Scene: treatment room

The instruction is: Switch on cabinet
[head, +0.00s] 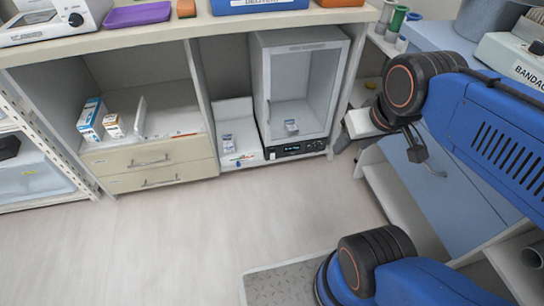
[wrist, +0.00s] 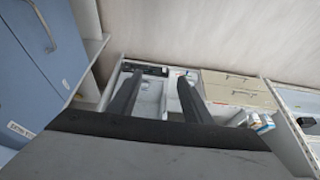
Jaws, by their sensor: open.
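The cabinet (head: 258,95) is a white box with a clear front, standing in the right bay under the counter. A dark control strip (head: 298,148) runs along its bottom, with small green characters showing. Small packs are visible inside. In the wrist view, the cabinet's control strip (wrist: 150,70) shows upside down beyond the fingers. My gripper (wrist: 160,77) is open and empty, its two dark fingers apart and pointing towards the cabinet. In the head view it is at the right of the cabinet, apart from the strip. The strip's individual buttons are too small to tell.
A two-drawer unit (head: 150,167) with boxes above stands left of the cabinet. The counter (head: 180,30) overhangs it. A blue-fronted unit (head: 445,185) with a protruding handle is at the right, close to my arm. The floor (head: 190,240) in front is clear.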

